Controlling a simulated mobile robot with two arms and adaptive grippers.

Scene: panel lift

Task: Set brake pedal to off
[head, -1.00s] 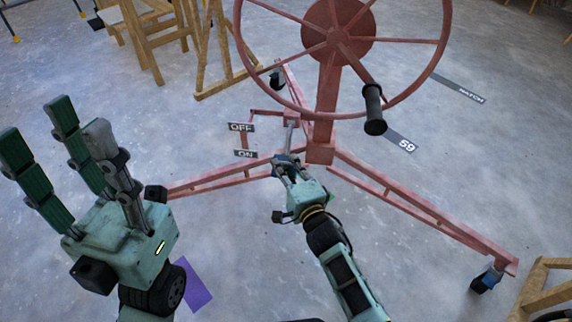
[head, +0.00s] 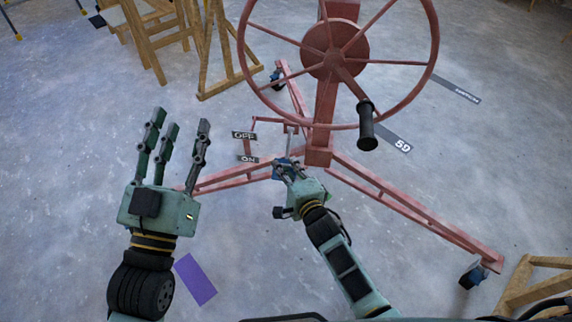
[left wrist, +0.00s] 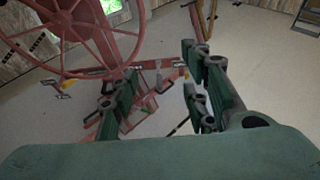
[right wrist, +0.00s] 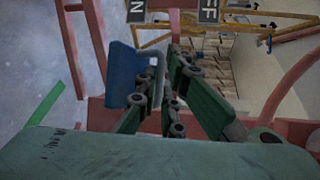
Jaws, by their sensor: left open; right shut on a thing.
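The brake pedal is a blue plate (head: 280,172) on a grey lever at the foot of the red panel lift (head: 322,125). It also shows in the right wrist view (right wrist: 122,75). Beside it are an OFF label (head: 244,135) and, lower in the picture, an ON label (head: 248,159). The pedal is nearer the ON label's level. My right gripper (head: 288,170) is shut on the pedal; its fingers partly hide it. My left gripper (head: 180,124) is open and empty, fingers spread, left of the lift's front leg.
The spoked wheel (head: 338,52) with a black handle (head: 367,126) stands above my right gripper. Red legs with casters (head: 474,275) spread across the floor. Wooden frames (head: 205,45) stand at the back left. A purple patch (head: 195,279) lies on open floor.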

